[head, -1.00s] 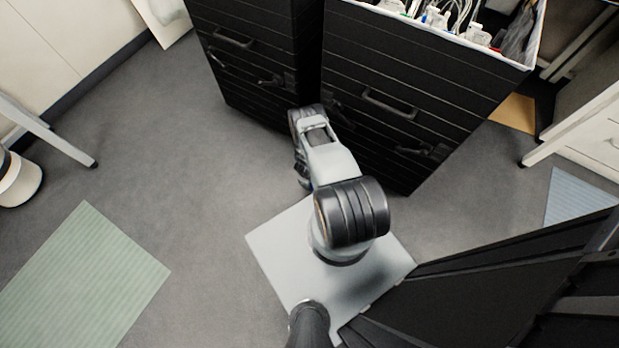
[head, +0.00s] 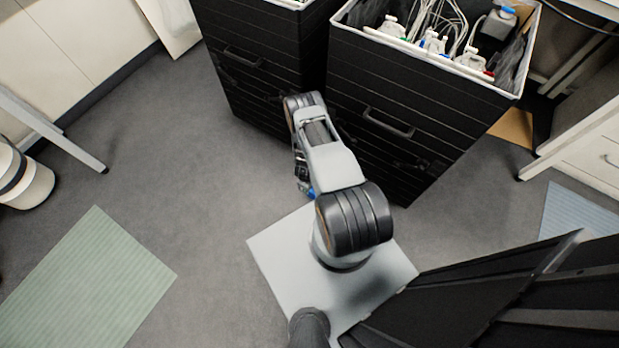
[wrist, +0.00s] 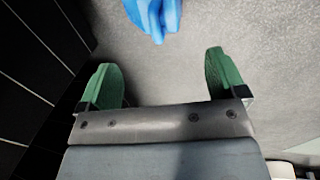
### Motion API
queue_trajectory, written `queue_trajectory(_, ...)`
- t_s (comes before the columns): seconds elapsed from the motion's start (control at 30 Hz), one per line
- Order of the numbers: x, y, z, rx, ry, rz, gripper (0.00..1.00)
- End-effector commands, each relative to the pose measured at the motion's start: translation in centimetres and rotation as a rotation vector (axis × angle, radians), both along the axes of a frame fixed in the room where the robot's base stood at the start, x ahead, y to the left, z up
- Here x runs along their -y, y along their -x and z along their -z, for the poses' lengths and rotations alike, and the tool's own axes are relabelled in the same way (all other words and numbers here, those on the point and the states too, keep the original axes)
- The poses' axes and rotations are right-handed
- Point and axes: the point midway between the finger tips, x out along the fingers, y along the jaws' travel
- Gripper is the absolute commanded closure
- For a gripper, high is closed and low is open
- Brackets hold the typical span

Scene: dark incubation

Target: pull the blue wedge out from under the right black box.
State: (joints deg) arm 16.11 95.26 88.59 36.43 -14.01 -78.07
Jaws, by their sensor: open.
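The right black box (head: 375,130) stands on the floor beyond my arm, with a handle on its front and bottles and tubes in its open top. A blue piece (head: 311,192) shows beside my arm, mostly hidden by it. In the wrist view a blue, pointed thing (wrist: 155,14) lies at the top edge, cut off by the frame. I cannot tell whether it is the wedge, nor whether any of it is under the box. My gripper (wrist: 160,62) is open and empty, its green fingers apart on bare floor, with the blue thing beyond the tips.
A left black box (head: 255,70) stands close beside the right one. A green mat (head: 90,285) lies at left and a blue mat (head: 578,220) at right. A table leg (head: 560,155) and a cardboard piece (head: 513,127) are near the right box.

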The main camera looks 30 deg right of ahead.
Motion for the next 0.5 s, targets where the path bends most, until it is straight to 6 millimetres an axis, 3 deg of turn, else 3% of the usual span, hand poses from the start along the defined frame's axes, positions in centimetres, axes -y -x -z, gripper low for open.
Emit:
queue_trajectory(0.2, -0.4, 0.2, -2.4, 0.001, 0.001, -0.001, 0.10)
queue_trajectory(0.5, -0.5, 0.3, -2.9, 0.000, 0.000, -0.001, 0.10)
